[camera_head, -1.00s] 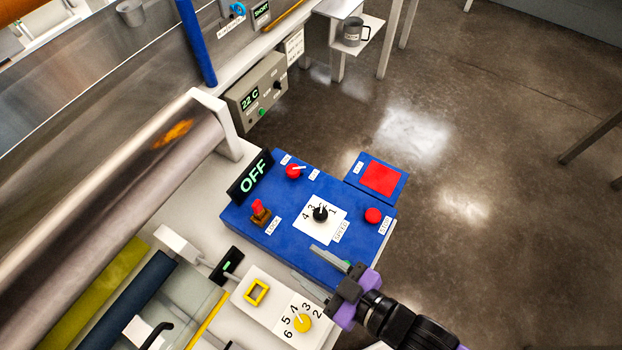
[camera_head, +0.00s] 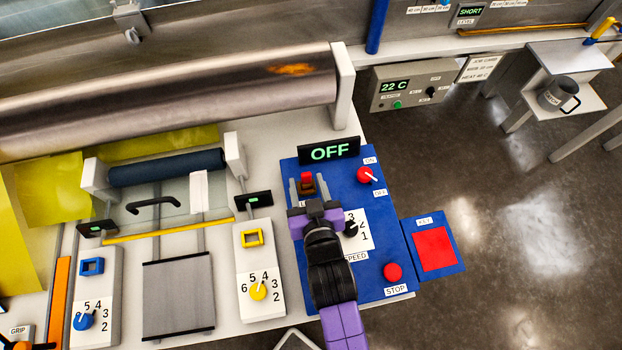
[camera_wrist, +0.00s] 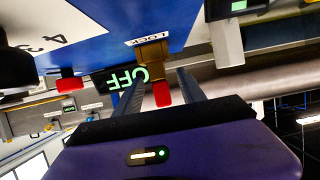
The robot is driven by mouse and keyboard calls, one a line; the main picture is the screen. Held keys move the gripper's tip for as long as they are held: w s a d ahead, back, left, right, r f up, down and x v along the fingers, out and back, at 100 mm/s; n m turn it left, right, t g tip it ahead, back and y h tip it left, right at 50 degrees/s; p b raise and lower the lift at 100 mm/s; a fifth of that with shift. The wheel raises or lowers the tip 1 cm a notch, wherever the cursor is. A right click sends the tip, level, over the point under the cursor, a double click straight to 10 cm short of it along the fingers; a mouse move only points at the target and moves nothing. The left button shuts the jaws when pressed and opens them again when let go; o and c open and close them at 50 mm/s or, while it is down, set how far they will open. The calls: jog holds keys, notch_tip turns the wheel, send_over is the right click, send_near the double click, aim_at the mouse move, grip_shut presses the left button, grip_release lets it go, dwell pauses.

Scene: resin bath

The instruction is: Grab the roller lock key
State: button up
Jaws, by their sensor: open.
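The roller lock key is a small red key (camera_head: 307,178) standing in a brown-brass lock on the blue control panel (camera_head: 290,240), below the OFF display. In the wrist view the red key (camera_wrist: 161,93) and the brass lock (camera_wrist: 152,52) with its LOCK label are straight ahead. My gripper (camera_head: 307,183) is open, with one finger on each side of the key. The fingers (camera_wrist: 161,78) also flank it in the wrist view, with a gap showing on both sides. I see no clear contact.
A red on/off knob (camera_head: 366,174), a black speed dial (camera_head: 350,228) and a red STOP button (camera_head: 393,272) share the panel. A blue-edged red pad (camera_head: 436,249) labelled KEY lies to its right. The metal roller (camera_head: 180,100) runs behind. A grey mug (camera_head: 558,95) stands on a side shelf.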

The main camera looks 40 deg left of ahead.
jog(key=shift+x, duration=2.3)
jog(key=shift+w+r, duration=0.1)
jog(key=shift+c, duration=0.2)
grip_shut()
